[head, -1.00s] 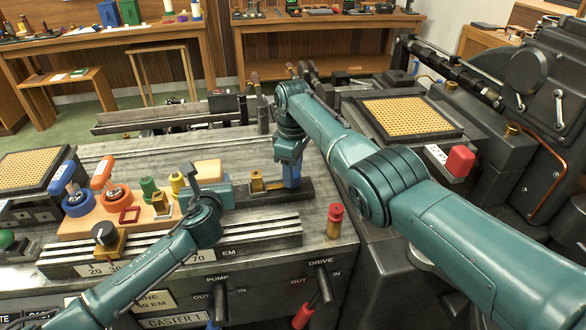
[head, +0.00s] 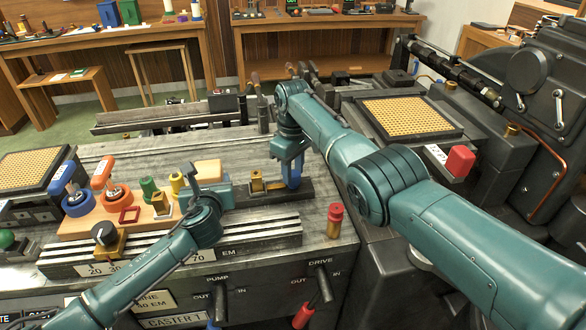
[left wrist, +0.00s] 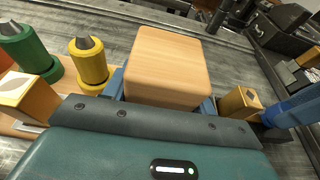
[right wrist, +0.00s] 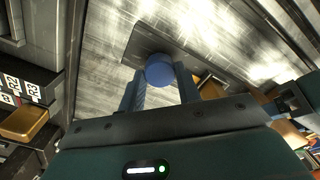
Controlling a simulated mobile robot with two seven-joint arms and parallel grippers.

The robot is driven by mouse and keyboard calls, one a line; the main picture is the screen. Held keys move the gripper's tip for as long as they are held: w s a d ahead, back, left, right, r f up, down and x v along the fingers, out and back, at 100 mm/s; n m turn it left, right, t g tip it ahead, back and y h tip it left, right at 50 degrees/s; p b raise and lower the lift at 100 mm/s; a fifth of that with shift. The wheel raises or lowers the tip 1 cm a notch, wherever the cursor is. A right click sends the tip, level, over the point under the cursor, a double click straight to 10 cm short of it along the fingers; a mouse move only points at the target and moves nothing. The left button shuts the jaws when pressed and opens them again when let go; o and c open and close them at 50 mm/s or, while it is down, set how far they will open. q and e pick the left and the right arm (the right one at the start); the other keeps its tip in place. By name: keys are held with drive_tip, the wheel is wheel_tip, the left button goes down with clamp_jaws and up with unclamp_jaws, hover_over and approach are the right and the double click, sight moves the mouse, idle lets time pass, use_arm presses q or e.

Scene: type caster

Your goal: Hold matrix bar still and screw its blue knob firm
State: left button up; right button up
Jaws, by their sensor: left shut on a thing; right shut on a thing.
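The dark matrix bar (head: 306,188) lies flat on the grey machine top, with a brass block (head: 257,181) on it. My left gripper (head: 207,180) is shut on the pale wooden block (head: 207,168) at the bar's left end; this block fills the space between its fingers in the left wrist view (left wrist: 168,65). My right gripper (head: 288,183) points down over the bar's right end. In the right wrist view its fingers are shut on the round blue knob (right wrist: 160,68), which sits on a dark plate. The knob is hidden in the head view.
A wooden tray (head: 85,224) left of the bar holds blue and orange handled tools (head: 115,195) and green and yellow pegs (head: 150,188). A red-topped brass cylinder (head: 335,220) stands right of the bar, near the front edge. A grooved scale rail (head: 250,236) runs in front.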

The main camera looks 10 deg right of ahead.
sight(293, 173)
drive_tip(key=o, duration=1)
wheel_tip(293, 173, up, 12)
drive_tip(key=shift+r, duration=0.1)
